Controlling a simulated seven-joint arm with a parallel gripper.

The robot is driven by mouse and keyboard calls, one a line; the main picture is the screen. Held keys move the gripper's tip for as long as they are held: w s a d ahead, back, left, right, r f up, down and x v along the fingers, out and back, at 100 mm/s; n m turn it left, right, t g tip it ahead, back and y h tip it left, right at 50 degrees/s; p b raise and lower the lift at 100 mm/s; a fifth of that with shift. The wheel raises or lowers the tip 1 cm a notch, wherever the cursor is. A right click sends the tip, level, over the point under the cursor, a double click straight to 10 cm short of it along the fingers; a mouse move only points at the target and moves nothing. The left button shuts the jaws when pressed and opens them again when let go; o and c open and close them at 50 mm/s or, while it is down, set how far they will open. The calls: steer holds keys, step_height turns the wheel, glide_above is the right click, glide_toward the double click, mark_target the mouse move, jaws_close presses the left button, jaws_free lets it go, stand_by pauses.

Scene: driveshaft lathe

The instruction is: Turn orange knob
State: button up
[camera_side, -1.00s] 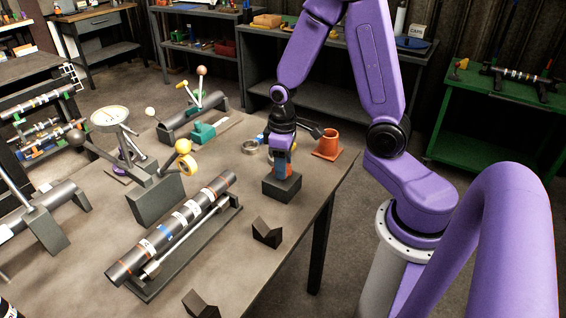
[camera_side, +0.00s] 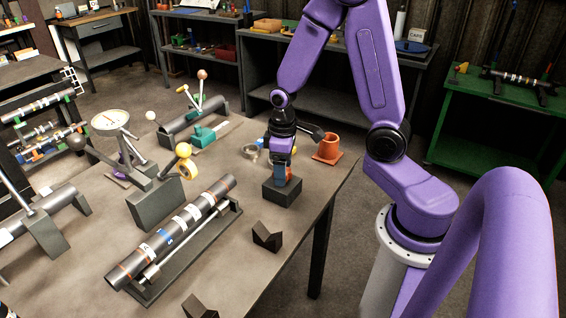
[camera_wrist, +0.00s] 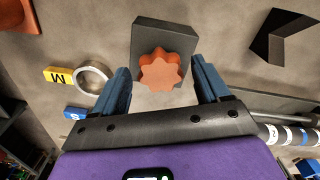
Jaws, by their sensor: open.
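The orange knob (camera_wrist: 162,70) is star-shaped and sits on a dark grey block (camera_wrist: 150,30) in the wrist view. My gripper (camera_wrist: 160,75) is open, with one blue finger on each side of the knob. Small gaps show between the fingers and the knob, so they look apart from it. In the side view my gripper (camera_side: 281,168) points down just above the dark block (camera_side: 282,191) near the table's right edge. There the knob is mostly hidden behind the fingers.
An orange cone-like holder (camera_side: 327,148) and a tape ring (camera_side: 250,152) stand behind the block. Dark V-blocks (camera_side: 267,237) and a long shaft on a stand (camera_side: 175,232) lie in front and to the left. The table between is clear.

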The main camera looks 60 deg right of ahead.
steer(key=shift+r, duration=0.15)
step_height(320, 180, up, 17)
stand_by(0.5)
steer(key=shift+a, duration=0.1)
steer(key=s+a+f+n, duration=0.3)
steer(key=s+a+n, duration=0.1)
steer(key=s, duration=0.5)
steer(key=s+a+f+n, duration=0.3)
steer(key=s+a, duration=0.3)
steer(key=s, duration=0.3)
steer(key=shift+s+f+n, duration=0.15)
steer(key=shift+s+n, duration=0.1)
steer(key=shift+n, duration=0.45)
steer(key=shift+a, duration=0.1)
